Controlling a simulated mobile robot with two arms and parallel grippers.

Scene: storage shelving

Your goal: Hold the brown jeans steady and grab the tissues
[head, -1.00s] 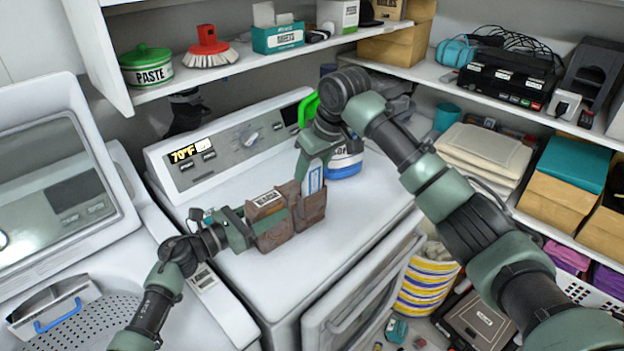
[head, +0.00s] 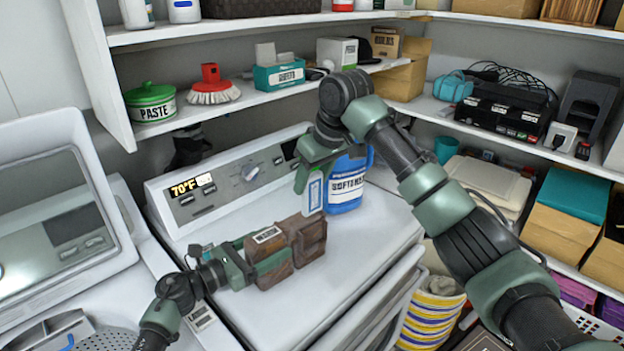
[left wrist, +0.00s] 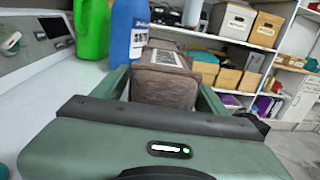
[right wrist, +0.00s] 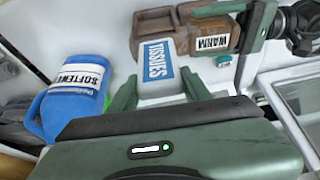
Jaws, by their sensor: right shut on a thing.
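The brown jeans (head: 306,238), a folded bundle with pockets, stand on the white appliance top. My left gripper (head: 262,258) has its fingers on either side of them and is shut on them. In the left wrist view the jeans (left wrist: 165,85) fill the space between the fingers. My right gripper (head: 314,178) is shut on the tissues (head: 314,194), a blue-and-white pack, held upright just above and behind the jeans. In the right wrist view the tissues (right wrist: 157,62) sit between the fingertips, their label readable. The pack appears clear of the pocket.
A blue softener jug (head: 347,186) stands right behind the tissues, close to my right gripper. A green bottle (left wrist: 90,30) is beside it. A control panel (head: 235,180) rises at the back. Shelves hang above. The appliance top in front of the jeans is clear.

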